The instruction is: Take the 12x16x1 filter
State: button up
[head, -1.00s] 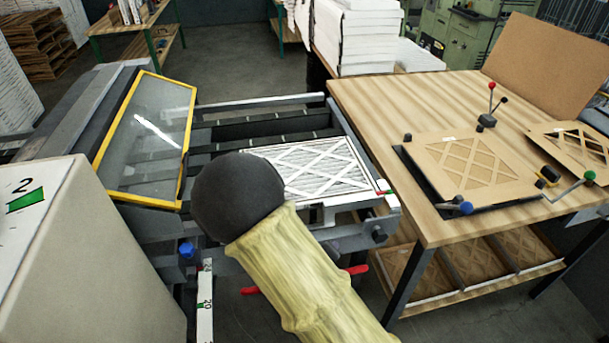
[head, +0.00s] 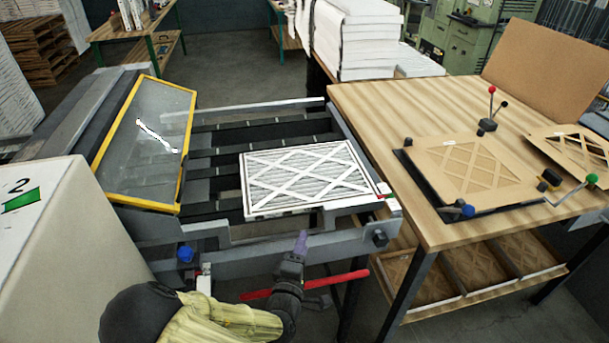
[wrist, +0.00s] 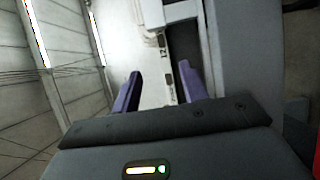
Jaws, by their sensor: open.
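A flat white filter (head: 300,178) with a white lattice over grey pleats lies on the rails of the machine in the middle of the head view. Nothing covers it, and I cannot read a size on it. My gripper (head: 301,241) is just below the filter's near edge in the head view, in front of the machine's front bar, apart from the filter. In the wrist view my gripper (wrist: 160,86) shows two purple fingers spread apart with nothing held between them. A pale surface with small dark marks shows beyond them.
A yellow-framed clear guard (head: 143,145) stands left of the filter. A red bar (head: 335,281) is beside my gripper. The wooden bench (head: 375,100) at right holds a cardboard lattice frame (head: 470,168) in a jig. A beige box (head: 70,250) stands at the near left.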

aim_at(314, 208)
jog(key=w+p, duration=0.1)
jog(key=w, duration=0.2)
jog(key=w+d+p, duration=0.1)
jog(key=w, duration=0.2)
jog(key=w+p, duration=0.1)
jog(key=w, duration=0.3)
jog(key=shift+d+r, duration=0.1)
jog(key=shift+d, duration=0.3)
jog(key=shift+w, duration=0.3)
jog(key=w+p, duration=0.2)
jog(key=w, duration=0.1)
jog(key=w+d, duration=0.1)
jog(key=w, duration=0.1)
jog(key=shift+w+f+p, duration=0.1)
jog(key=shift+f+p, duration=0.15)
jog(key=shift+p, duration=0.15)
jog(key=shift+a, duration=0.1)
grip_shut()
